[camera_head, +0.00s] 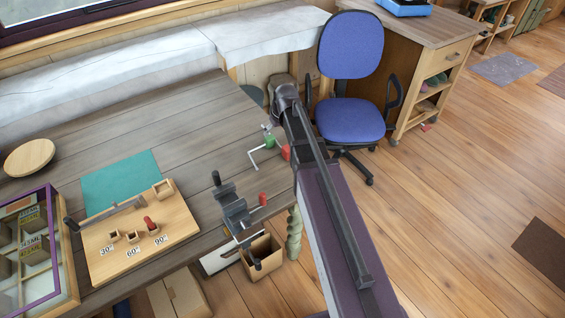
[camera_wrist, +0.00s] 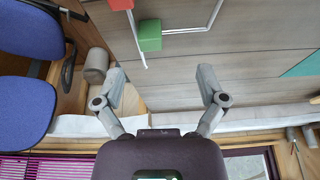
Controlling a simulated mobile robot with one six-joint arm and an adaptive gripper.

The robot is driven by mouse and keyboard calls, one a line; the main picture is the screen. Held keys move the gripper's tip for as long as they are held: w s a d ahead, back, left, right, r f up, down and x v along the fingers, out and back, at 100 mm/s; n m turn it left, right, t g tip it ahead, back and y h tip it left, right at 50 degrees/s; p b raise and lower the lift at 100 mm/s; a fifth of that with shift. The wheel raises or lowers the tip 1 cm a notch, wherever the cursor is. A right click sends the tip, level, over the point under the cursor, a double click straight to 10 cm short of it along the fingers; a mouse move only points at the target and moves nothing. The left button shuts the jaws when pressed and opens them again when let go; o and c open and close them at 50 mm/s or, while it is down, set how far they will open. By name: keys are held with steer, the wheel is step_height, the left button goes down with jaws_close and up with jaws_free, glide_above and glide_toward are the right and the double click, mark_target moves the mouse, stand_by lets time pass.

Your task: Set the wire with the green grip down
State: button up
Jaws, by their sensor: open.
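The wire's green grip (camera_wrist: 150,36) lies on the grey plank table near its right edge. Its bent pale wire (camera_wrist: 185,30) runs from the grip and turns away at a corner. The green grip also shows in the head view (camera_head: 269,142), beside my arm. My gripper (camera_wrist: 165,86) is open, its two fingers spread wide with nothing between them. The green grip lies beyond the fingertips in the wrist view, apart from both. A red grip (camera_wrist: 127,4) with a thin rod lies close beside it, partly cut off by the frame. In the head view my arm hides part of this area.
A vise (camera_head: 236,212) stands at the table's front edge. A wooden angle board (camera_head: 115,255), teal mat (camera_head: 119,187), round wooden disc (camera_head: 29,157) and purple-framed case (camera_head: 50,245) are to the left. A blue chair (camera_head: 350,117) stands right of the table. The table's middle is clear.

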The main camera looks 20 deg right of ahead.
steer(key=s+a+m+g, duration=0.1)
steer(key=s, duration=0.9)
steer(key=s+a+f+m+g+h, duration=0.1)
steer(key=s+m+g, duration=0.1)
steer(key=s, duration=0.9)
steer(key=shift+s+a+g, duration=0.25)
steer(key=shift+a+g, duration=0.05)
steer(key=shift+a, duration=0.1)
